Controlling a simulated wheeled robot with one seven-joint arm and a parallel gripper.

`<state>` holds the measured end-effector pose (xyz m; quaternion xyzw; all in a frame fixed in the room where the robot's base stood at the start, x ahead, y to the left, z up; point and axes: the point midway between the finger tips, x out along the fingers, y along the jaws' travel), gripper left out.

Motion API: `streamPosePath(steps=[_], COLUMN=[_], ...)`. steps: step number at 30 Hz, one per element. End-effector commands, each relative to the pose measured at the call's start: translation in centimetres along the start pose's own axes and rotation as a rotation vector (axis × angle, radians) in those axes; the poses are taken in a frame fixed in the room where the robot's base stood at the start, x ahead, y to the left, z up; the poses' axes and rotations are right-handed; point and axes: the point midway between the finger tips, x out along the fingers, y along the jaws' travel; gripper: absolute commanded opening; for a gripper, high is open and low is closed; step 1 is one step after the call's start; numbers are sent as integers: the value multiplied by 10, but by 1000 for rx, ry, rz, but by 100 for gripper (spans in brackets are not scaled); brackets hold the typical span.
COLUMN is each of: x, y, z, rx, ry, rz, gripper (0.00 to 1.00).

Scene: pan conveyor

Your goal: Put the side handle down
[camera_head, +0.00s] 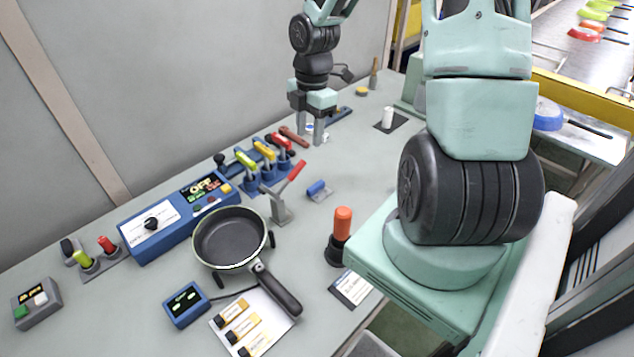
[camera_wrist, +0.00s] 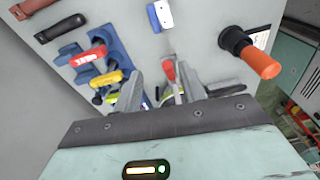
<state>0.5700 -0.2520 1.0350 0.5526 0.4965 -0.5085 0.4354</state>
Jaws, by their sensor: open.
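My gripper (camera_head: 313,128) is open above the far part of the table, past the row of coloured-handled tools. Its two fingers stand apart in the wrist view (camera_wrist: 162,88), with no held piece visible between them. A red lever (camera_head: 297,171) on a grey upright clamp (camera_head: 281,209) stands beside the pan; the lever shows beyond the fingers in the wrist view (camera_wrist: 169,70). The black frying pan (camera_head: 229,239) has a long dark handle (camera_head: 276,288) pointing toward the front. Short dark pieces show at its right rim. I cannot tell which piece is the side handle.
A blue control box (camera_head: 175,217) lies left of the pan. Red, yellow and green handles stand in a blue rack (camera_head: 262,172). An orange-topped knob (camera_head: 341,224) stands at right, and a small blue block (camera_head: 318,188) lies near the clamp.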

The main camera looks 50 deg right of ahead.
Motion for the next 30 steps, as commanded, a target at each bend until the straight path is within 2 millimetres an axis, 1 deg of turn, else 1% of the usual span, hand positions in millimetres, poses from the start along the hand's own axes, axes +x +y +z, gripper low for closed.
streamPosePath(steps=[1,3,6,8,11,21,24,27,30], x=[-3,-2,0,4,19,89,105,116,121], y=[-1,-1,-1,-1,-1,0,0,0,1], z=[16,30,40,42,41,39,39,39,39], rx=[-14,-44,-67,-74,-77,-76,-76,-75,-74], ry=[9,13,17,18,19,19,18,17,17], rz=[4,9,14,14,12,10,12,13,14], gripper=[41,41,41,41,41,41,41,41,41])
